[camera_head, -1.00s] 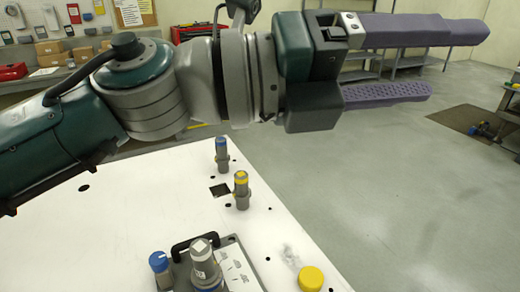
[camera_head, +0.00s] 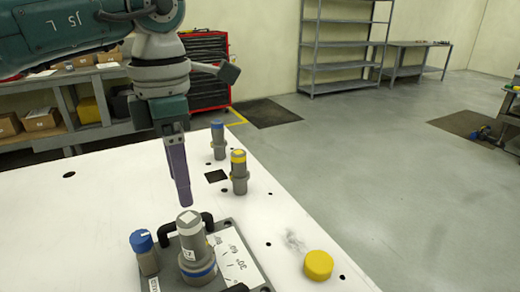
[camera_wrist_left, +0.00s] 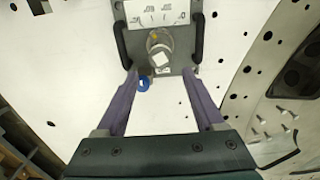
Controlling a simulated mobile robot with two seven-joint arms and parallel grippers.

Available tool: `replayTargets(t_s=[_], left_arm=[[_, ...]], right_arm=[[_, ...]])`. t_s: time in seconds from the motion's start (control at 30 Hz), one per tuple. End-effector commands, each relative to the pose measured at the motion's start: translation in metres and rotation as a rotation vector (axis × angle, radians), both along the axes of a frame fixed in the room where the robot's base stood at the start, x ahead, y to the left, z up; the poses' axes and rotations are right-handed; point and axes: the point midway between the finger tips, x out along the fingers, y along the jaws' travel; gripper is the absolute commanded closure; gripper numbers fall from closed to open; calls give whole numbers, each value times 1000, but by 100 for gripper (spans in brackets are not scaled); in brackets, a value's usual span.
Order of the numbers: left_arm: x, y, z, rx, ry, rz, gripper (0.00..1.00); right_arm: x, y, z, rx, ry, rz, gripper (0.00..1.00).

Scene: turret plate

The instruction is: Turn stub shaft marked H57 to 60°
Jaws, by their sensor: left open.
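The stub shaft (camera_head: 190,232) is a grey upright cylinder with a pale square top, a label and a blue ring at its foot. It stands on a grey plate (camera_head: 228,235) with a black handle and a white angle scale. In the left wrist view the shaft (camera_wrist_left: 160,57) shows from above, ahead of the fingers. I cannot read H57 on it. My left gripper (camera_head: 186,203) points down above and behind the shaft, apart from it. In the left wrist view its purple fingers (camera_wrist_left: 161,90) are spread and empty. My right gripper is not in view.
A blue-topped peg (camera_head: 218,140) and a yellow-banded peg (camera_head: 239,172) stand farther back. A yellow cap (camera_head: 318,265) lies at right. Several screws (camera_wrist_left: 285,110) lie at right in the wrist view.

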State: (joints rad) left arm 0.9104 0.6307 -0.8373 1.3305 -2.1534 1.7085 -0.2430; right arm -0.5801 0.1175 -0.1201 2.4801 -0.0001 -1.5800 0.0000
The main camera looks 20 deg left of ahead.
Motion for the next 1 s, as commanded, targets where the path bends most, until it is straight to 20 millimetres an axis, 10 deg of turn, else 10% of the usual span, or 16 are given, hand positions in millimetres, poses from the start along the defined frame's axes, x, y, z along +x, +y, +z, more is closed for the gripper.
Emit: replayTargets(t_s=[0.6, 1.0], left_arm=[[0, -1, -70, -2, -1, -1, 30], [0, -1, -77, -3, -1, -1, 30]], right_arm=[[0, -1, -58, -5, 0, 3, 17], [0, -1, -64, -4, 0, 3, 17]])
